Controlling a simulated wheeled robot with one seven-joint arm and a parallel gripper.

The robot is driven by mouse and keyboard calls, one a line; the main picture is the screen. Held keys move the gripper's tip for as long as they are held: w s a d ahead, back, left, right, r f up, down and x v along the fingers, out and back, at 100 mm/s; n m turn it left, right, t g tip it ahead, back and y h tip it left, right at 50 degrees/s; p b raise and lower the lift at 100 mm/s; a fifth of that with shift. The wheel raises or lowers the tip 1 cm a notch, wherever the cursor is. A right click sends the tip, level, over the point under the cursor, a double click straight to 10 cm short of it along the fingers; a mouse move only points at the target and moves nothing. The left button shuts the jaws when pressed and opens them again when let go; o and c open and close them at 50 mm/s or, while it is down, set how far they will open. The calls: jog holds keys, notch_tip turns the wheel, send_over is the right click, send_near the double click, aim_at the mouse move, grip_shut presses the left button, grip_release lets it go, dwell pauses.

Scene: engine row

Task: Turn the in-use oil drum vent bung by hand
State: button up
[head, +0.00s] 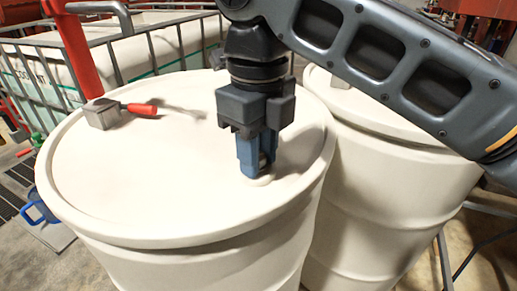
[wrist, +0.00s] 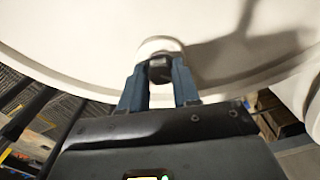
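The cream oil drum (head: 150,190) stands in front of me, its lid filling much of the head view. The dark vent bung (wrist: 160,68) sits on a round white boss (wrist: 158,46) near the drum's rim. The boss also shows in the head view (head: 258,182), below my fingertips. My gripper (head: 257,165) points straight down over the right part of the lid. Its blue fingers stand on either side of the bung and appear closed on it in the wrist view (wrist: 160,80). In the head view the fingers mostly hide the bung.
A grey block-shaped fitting (head: 102,113) with a red-handled lever (head: 140,109) sits on the lid's left side. A second cream drum (head: 385,190) stands close at the right. A caged white tank (head: 150,50) and a red post (head: 80,50) are behind left.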

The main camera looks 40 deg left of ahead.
jog(key=o, duration=0.4)
jog(key=shift+r, duration=4)
